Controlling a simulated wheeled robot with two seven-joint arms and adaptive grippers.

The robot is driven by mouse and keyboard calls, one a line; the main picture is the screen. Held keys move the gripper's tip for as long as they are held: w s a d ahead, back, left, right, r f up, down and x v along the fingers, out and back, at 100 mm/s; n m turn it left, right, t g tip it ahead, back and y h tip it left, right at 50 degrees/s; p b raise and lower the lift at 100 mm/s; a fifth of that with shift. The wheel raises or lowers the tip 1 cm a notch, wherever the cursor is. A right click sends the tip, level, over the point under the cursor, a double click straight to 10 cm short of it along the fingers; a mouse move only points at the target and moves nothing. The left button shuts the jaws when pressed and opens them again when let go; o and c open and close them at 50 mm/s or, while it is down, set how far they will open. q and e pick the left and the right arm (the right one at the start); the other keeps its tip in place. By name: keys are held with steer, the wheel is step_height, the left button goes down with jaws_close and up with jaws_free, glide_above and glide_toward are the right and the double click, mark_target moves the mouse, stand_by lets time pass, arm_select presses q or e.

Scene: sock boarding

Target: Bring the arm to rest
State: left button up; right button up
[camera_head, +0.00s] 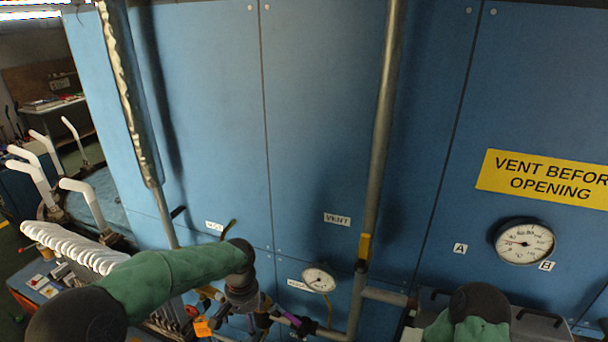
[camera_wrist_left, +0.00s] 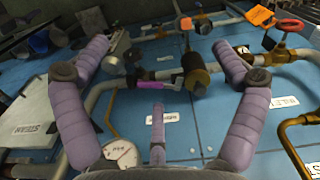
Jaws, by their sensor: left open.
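My left arm (camera_head: 170,280) reaches in from the lower left in a green sleeve, with its dark wrist in front of the pipework of the blue machine. My left gripper (camera_wrist_left: 160,55) is open in the left wrist view, with its two purple padded fingers spread wide. A brass cylinder fitting (camera_wrist_left: 196,75) and a purple-covered piece (camera_wrist_left: 162,75) show between and beyond the fingers. I see nothing held. In the head view the fingers are small and mixed in with the pipework. My right arm (camera_head: 470,325) shows at the lower right; its gripper is out of view.
Pipes, a pressure gauge (camera_head: 318,279) and an orange tag (camera_head: 202,328) crowd the wrist. A red handwheel (camera_wrist_left: 290,25) is right in the wrist view. A tall pipe (camera_head: 383,120) crosses the blue panels. White leg forms (camera_head: 75,245) stand left. A large gauge (camera_head: 525,243) is right.

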arm_select(q)
steer(key=s+d+f+h+b, duration=0.1)
steer(key=s+d+f+b, duration=0.2)
steer(key=f, duration=0.7)
steer(key=s+f+h+b, duration=0.1)
steer(key=s+f+b, duration=0.3)
steer(key=f, duration=0.6)
steer(key=s+d+f+h+b, duration=0.15)
steer(key=f+b, duration=0.25)
steer(key=f, duration=0.6)
steer(key=s+f+n+t+b, duration=0.1)
steer(key=s+f+n+b, duration=0.2)
steer(key=s+f+b, duration=0.7)
steer(key=s+f, duration=0.4)
steer(key=f, duration=0.5)
steer(key=shift+d+h, duration=0.35)
arm_select(e)
step_height(320, 180, down, 21)
steer(key=shift+s, duration=0.25)
steer(key=shift+f, duration=0.1)
